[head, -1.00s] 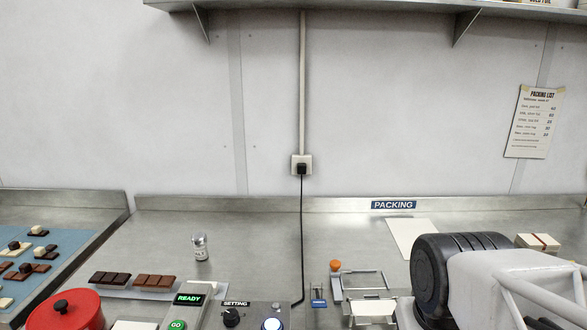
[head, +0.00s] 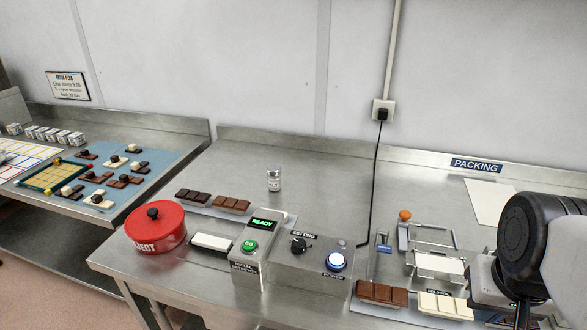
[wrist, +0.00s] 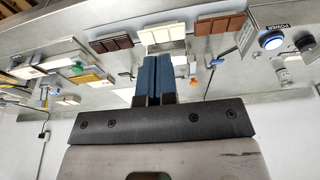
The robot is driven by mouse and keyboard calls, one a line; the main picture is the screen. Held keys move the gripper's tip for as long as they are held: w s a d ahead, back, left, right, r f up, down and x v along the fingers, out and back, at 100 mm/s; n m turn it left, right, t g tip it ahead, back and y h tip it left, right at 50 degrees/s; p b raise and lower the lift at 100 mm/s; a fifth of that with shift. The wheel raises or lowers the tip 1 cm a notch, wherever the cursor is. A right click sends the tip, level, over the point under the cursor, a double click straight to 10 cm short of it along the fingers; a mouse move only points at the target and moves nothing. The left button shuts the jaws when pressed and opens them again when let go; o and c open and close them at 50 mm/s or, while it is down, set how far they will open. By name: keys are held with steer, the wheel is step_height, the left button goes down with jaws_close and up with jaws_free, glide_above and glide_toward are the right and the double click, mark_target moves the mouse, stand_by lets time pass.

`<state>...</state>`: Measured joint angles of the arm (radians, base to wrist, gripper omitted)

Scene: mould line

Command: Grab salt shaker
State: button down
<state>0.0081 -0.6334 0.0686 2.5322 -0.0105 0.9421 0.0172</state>
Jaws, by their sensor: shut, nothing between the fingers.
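The salt shaker (head: 274,180) is a small clear shaker with a metal cap. It stands upright on the steel bench, behind the setting box and right of the chocolate bars. My gripper (wrist: 153,60) shows in the wrist view with its two blue fingers together and nothing between them. In the head view my arm is at the far right, well away from the shaker, and the fingertips are not clearly seen there. In the wrist view, a small clear item near the right edge may be the shaker; I cannot tell.
A red reject pot (head: 156,228), the ready unit (head: 262,235) and the setting box (head: 312,262) stand in front of the shaker. Two dark bars (head: 232,203) lie left of it. A black cable (head: 372,190) hangs to its right. The bench behind is clear.

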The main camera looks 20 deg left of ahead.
stand_by(0.4)
steer(key=shift+c, duration=1.6)
jaws_free()
steer(key=n+g+y, duration=0.3)
steer(key=n+y, duration=0.8)
steer(key=n, duration=0.4)
glide_above(280, 169)
steer(key=s+d, duration=0.5)
steer(key=d, duration=0.3)
steer(key=s+d, duration=0.6)
steer(key=d, duration=0.3)
step_height(280, 169, down, 4)
steer(key=f, duration=0.1)
steer(key=w+a+f+n+y, duration=0.1)
steer(key=w+a+f, duration=0.1)
steer(key=w+a, duration=0.1)
steer(key=w+a+f+n+y, duration=0.1)
steer(key=w+a+f, duration=0.2)
steer(key=w+a, duration=0.1)
steer(key=w+a+f+n, duration=0.1)
steer(key=w+a+f, duration=0.2)
steer(key=w+a, duration=0.1)
steer(key=shift+a+n+y, duration=0.3)
steer(key=shift+a+y, duration=0.1)
steer(key=shift+a, duration=0.1)
